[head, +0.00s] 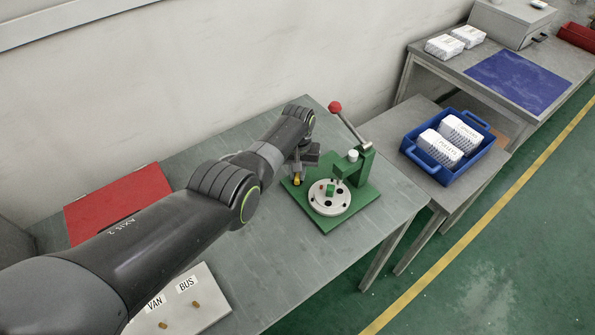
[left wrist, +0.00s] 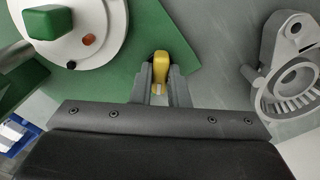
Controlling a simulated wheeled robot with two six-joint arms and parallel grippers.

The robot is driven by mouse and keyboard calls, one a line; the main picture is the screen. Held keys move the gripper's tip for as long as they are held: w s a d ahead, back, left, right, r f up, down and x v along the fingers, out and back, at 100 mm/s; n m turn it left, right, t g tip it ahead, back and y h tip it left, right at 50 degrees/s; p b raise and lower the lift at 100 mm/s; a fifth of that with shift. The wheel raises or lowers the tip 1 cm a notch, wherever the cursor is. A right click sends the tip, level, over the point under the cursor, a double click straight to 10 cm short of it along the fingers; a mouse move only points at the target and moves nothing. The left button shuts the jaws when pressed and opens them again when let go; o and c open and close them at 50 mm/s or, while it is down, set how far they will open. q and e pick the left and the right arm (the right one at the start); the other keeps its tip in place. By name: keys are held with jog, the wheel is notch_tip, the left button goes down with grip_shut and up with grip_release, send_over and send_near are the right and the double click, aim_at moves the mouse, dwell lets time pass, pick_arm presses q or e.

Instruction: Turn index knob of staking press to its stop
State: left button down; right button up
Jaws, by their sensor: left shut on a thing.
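The green staking press (head: 355,195) stands on the grey table, with a red-knobbed lever (head: 336,108) at its back and a round white dial plate (head: 330,198) on its base. The plate also shows in the left wrist view (left wrist: 104,48), with a green block, a red spot and dark holes on it. The yellow index knob (head: 297,181) sits at the left corner of the base. In the left wrist view the yellow knob (left wrist: 161,66) is between the fingertips of my left gripper (left wrist: 160,75), which is shut on it. My right gripper is not in view.
A grey metal housing (left wrist: 290,70) lies beside the press in the left wrist view. A red mat (head: 118,203) and a board labelled VAN and BUS (head: 190,300) are on the table. A blue crate (head: 446,176) with white packs stands to the right.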

pick_arm(q)
jog(key=n, duration=1.2)
jog(key=shift+n, duration=0.4)
jog(key=n, duration=0.4)
jog(key=shift+r, duration=0.1)
jog(key=shift+n, duration=1.7)
jog(key=c, duration=1.4)
grip_release()
